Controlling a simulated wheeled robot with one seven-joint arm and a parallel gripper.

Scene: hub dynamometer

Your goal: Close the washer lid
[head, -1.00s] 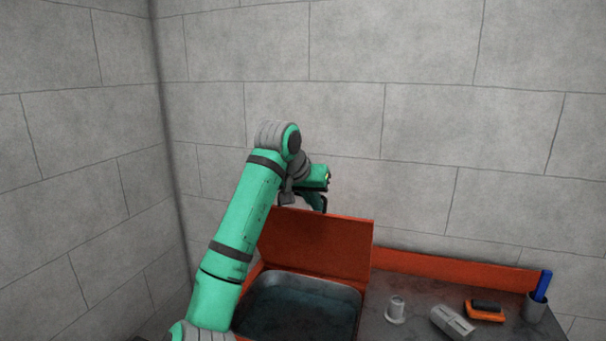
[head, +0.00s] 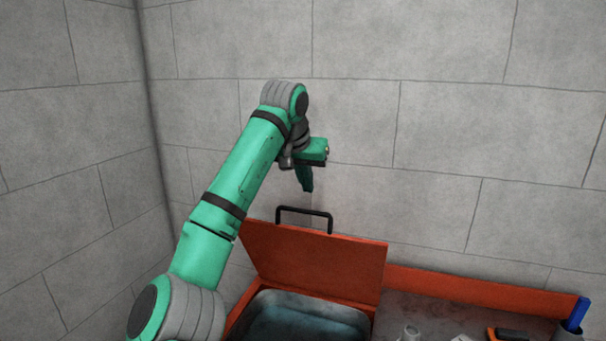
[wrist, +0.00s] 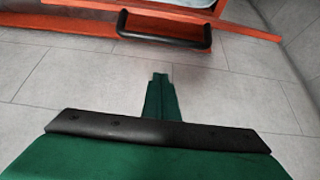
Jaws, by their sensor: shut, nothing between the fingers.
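The washer lid (head: 314,263) is an orange-red panel standing raised at the back of the washer, tilted up. A black bar handle (head: 304,212) sits on its top edge; it also shows in the wrist view (wrist: 164,30). Below the lid is the washer's open basin (head: 300,318) with dark liquid in it. My gripper (head: 307,188) points down above and behind the lid, near the wall, just over the handle and apart from it. Its green fingers (wrist: 161,80) are closed together and empty in the wrist view.
A bench right of the washer holds a grey fitting (head: 411,333), an orange and black tool (head: 508,334) and a cup with a blue item (head: 572,324). An orange rail (head: 480,290) runs along the bench back. The block wall (head: 420,130) stands close behind.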

